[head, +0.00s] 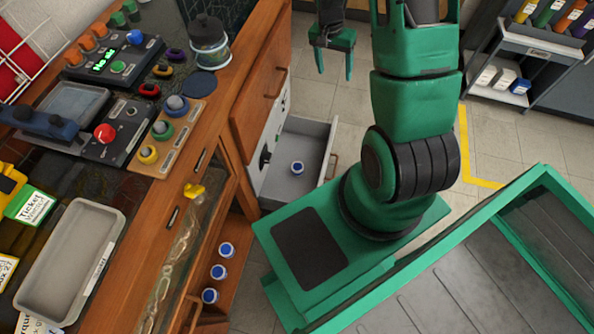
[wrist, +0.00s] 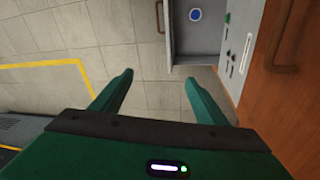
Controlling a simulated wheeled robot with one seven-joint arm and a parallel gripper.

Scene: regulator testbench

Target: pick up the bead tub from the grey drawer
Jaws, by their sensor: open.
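The grey drawer (head: 318,137) is pulled out of the wooden bench's cabinet. The bead tub (head: 297,168), small with a blue and white top, stands inside it near the cabinet side. In the wrist view the tub (wrist: 195,15) shows at the top, in the drawer (wrist: 200,48). My gripper (head: 335,62) is open and empty. It is in the air beyond the drawer in the head view, apart from the tub. In the wrist view its two fingers (wrist: 158,85) are spread over bare floor.
Several similar blue-topped tubs (head: 218,272) stand on a lower wooden shelf. The wooden cabinet front (wrist: 281,40) rises beside the drawer. A grey shelf unit (head: 520,60) stands at the upper right. The tiled floor beyond the drawer is clear.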

